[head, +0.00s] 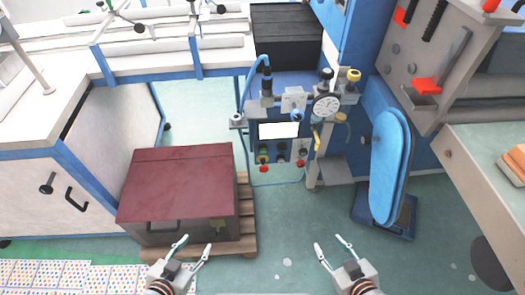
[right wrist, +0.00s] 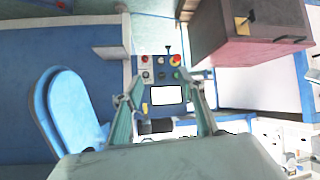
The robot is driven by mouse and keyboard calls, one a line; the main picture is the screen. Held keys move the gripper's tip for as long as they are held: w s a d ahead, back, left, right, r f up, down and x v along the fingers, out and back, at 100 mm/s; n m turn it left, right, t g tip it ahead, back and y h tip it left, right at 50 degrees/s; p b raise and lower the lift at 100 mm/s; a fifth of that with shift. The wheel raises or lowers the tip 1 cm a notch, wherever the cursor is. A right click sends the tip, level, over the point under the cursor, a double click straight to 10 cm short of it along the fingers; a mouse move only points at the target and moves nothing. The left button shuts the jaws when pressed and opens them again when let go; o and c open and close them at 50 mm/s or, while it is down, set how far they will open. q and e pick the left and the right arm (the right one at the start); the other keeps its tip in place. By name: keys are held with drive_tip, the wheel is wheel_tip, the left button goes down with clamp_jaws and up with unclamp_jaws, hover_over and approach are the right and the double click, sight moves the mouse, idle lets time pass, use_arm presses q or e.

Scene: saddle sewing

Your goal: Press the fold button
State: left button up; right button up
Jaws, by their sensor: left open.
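The control panel (head: 279,148) is a blue machine front with a white screen and several small buttons in green, black and red below it, in the middle of the head view. It shows turned over in the right wrist view (right wrist: 167,106), with a large red button (right wrist: 176,59) and a green button (right wrist: 176,74). I cannot tell which is the fold button. My left gripper (head: 194,243) is open and empty, in front of the maroon box. My right gripper (head: 328,241) is open and empty, short of the panel; its fingers frame the panel in the wrist view.
A maroon-topped box (head: 182,185) on a wooden pallet (head: 246,215) stands left of the panel. A blue padded ironing form (head: 389,165) stands to the right. A round gauge (head: 326,105) and hoses sit above the panel. The green floor between box and form is clear.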

clamp_jaws()
idle(1.2)
